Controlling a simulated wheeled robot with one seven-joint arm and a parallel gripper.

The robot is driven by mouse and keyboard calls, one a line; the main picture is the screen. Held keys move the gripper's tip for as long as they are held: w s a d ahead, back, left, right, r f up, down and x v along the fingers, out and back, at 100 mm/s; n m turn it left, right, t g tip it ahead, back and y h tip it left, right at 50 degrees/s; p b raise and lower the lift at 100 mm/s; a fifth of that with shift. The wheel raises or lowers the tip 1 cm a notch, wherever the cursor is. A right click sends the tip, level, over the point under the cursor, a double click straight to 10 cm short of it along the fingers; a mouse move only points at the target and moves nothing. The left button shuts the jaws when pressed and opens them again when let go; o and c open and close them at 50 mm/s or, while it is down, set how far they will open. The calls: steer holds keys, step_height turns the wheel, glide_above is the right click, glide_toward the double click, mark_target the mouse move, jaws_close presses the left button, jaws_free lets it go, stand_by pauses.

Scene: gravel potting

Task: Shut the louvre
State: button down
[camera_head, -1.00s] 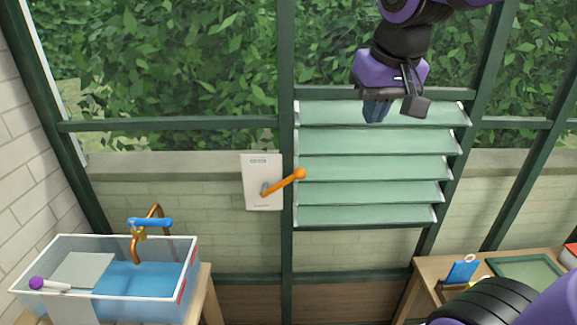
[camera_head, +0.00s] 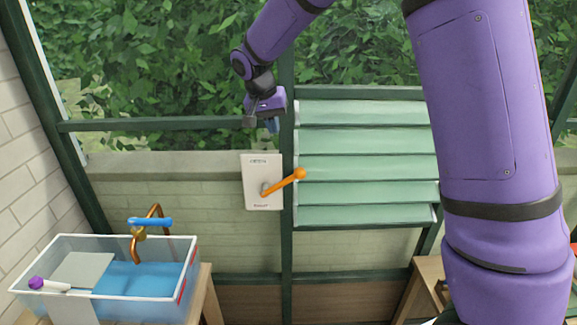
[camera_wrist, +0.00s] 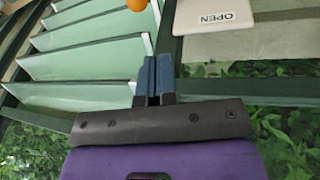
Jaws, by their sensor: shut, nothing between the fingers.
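The louvre (camera_head: 365,140) is a stack of several pale green slats in the dark green window frame; its right side is partly hidden by my arm. The slats also show in the wrist view (camera_wrist: 90,62). A white plate (camera_head: 262,172) left of it carries an orange-knobbed lever (camera_head: 284,181), pointing right and slightly up. In the wrist view the plate (camera_wrist: 212,18) reads OPEN, and the orange knob (camera_wrist: 137,4) is at the top edge. My gripper (camera_head: 272,126) is shut and empty, just above the plate, apart from the lever; its fingers show in the wrist view (camera_wrist: 155,82).
A clear tub (camera_head: 105,280) with blue water, a copper tap with a blue handle (camera_head: 150,222) and a purple-ended tool (camera_head: 45,284) are at the lower left. A wooden table (camera_head: 428,275) is at the lower right, mostly hidden behind my arm.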

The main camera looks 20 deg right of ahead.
steer(key=shift+w+a+f, duration=0.2)
steer(key=shift+w+f, duration=0.1)
steer(key=shift+f, duration=0.05)
steer(key=x, duration=1)
steer(key=shift+s+d+f, duration=0.1)
steer(key=shift+d+f, duration=0.15)
steer(key=shift+s+d+f, duration=0.45)
steer(key=shift+d+f, duration=0.1)
steer(key=shift+f, duration=0.25)
steer(key=shift+s+d+f, duration=0.2)
steer(key=shift+d+f, duration=0.05)
steer(key=shift+f, duration=0.3)
steer(key=shift+d, duration=0.15)
